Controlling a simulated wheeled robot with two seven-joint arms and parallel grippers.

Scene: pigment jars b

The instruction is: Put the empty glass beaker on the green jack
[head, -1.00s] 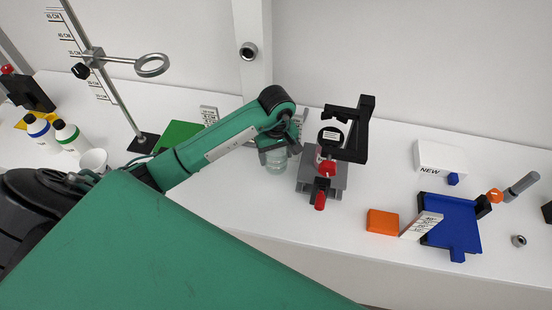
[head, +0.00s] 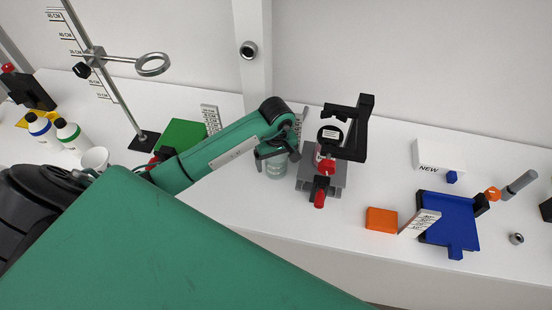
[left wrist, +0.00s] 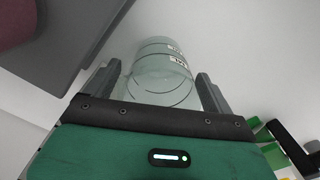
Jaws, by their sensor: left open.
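The glass beaker (head: 276,169) is clear and stands on the white bench, left of the grey jack. It looks empty. My left gripper (head: 277,154) is open at the beaker, its upper part partly covered. In the left wrist view the beaker (left wrist: 160,72), with dark rings and small white labels, lies between the two spread fingers (left wrist: 156,88). I cannot tell whether either finger touches it. The green jack (head: 184,134) stands farther left, behind my forearm, which hides part of it. My right gripper is not in view.
A grey jack (head: 307,178) with a red knob and black stand is close right of the beaker. A ring stand (head: 122,100) rises left of the green jack. Bottles (head: 70,135) and a white cup (head: 95,158) stand left. An orange block (head: 381,220) and blue jack (head: 449,222) are right.

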